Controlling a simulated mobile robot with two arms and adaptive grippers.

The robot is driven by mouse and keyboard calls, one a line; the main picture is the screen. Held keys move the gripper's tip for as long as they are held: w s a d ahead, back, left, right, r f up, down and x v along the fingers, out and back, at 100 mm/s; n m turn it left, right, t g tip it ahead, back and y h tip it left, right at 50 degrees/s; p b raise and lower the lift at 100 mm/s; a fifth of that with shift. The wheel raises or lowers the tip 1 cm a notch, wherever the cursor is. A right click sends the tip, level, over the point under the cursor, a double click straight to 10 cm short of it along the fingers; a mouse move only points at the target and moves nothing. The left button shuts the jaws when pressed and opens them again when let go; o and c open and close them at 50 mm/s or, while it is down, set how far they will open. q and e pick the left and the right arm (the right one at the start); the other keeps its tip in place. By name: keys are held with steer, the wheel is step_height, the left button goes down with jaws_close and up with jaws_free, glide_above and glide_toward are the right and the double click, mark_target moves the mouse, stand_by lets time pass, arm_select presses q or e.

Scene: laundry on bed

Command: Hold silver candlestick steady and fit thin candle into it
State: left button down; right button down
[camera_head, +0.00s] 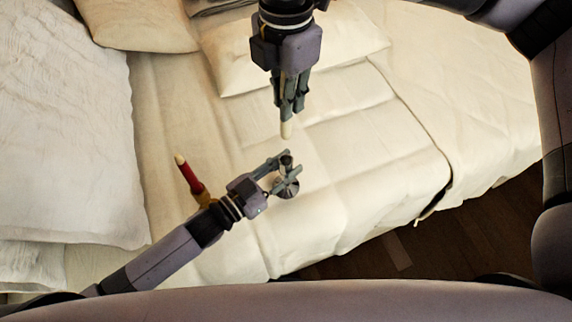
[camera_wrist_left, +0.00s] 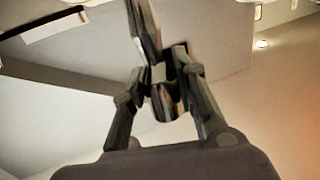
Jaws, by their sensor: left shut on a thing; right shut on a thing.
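In the head view my left gripper (camera_head: 283,168) is shut on the small silver candlestick (camera_head: 287,188), with one finger at each side of it. The candlestick's top faces up towards the camera, and its round base shows below the fingers. My right gripper (camera_head: 291,108) is shut on the pale thin candle (camera_head: 286,130), whose lower end sticks out below the fingertips. This end is just above the candlestick in the picture, apart from it. In the left wrist view the candlestick (camera_wrist_left: 164,103) shows between the finger pads; the rest of it is hidden.
A red candle with a pale tip (camera_head: 187,173) stands in a brassy holder (camera_head: 202,196), close behind my left wrist. Pillows (camera_head: 65,130) lie at the left and more at the back. The cream bedcover (camera_head: 350,190) is clear to the right. The wooden floor (camera_head: 470,235) lies beyond its edge.

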step_height(320, 180, down, 2)
steer(key=n, duration=0.4)
steer(key=shift+f, duration=0.2)
step_height(320, 180, down, 10)
stand_by(0.4)
steer(key=shift+f, duration=0.15)
steer(key=c, duration=2)
jaws_free()
steer(key=o, duration=0.4)
steer(key=shift+o, duration=0.2)
